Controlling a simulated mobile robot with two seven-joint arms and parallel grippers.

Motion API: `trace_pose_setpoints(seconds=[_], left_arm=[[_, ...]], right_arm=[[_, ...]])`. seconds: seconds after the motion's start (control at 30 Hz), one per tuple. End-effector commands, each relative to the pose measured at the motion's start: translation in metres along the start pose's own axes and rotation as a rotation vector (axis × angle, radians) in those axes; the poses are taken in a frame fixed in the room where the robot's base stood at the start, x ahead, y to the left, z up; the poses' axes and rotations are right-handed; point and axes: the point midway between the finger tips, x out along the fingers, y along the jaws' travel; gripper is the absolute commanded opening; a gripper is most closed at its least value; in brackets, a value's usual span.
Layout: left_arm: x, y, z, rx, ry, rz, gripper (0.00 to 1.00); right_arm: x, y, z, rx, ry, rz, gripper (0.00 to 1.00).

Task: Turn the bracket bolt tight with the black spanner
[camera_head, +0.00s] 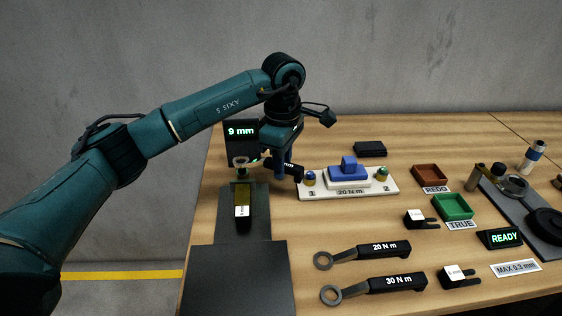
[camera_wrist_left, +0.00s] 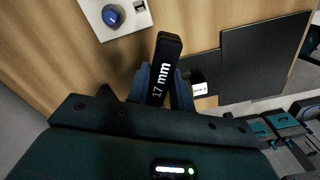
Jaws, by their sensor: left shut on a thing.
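My left gripper (camera_head: 284,170) is shut on the black handle of a spanner (camera_head: 292,171) and holds it beside the white plate. In the left wrist view the spanner (camera_wrist_left: 166,62) is marked 17 mm. A pale ring (camera_head: 240,161) shows left of the gripper, before the 9 mm display (camera_head: 242,130); whether it is the spanner's end I cannot tell. A blue bracket (camera_head: 349,170) sits on the white plate (camera_head: 348,191), marked 20 N m, with bolt-like heads at 1 (camera_head: 310,178) and 2 (camera_head: 382,173). Which is the bracket bolt is unclear. My right gripper is out of view.
Two ring-ended tools, marked 20 N m (camera_head: 380,249) and 30 N m (camera_head: 390,284), lie in front. A red tray (camera_head: 430,166), a green tray (camera_head: 470,206) and a READY display (camera_head: 502,238) stand right. A dark mat (camera_head: 236,283) lies front left.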

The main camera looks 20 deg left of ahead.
Motion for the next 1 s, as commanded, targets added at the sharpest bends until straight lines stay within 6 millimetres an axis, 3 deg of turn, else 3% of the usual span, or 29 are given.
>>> trace_pose_setpoints(seconds=[1.0], left_arm=[[0.0045,-0.0004,0.0004,0.002,0.000,0.000,0.00]], right_arm=[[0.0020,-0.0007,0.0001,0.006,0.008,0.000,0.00]])
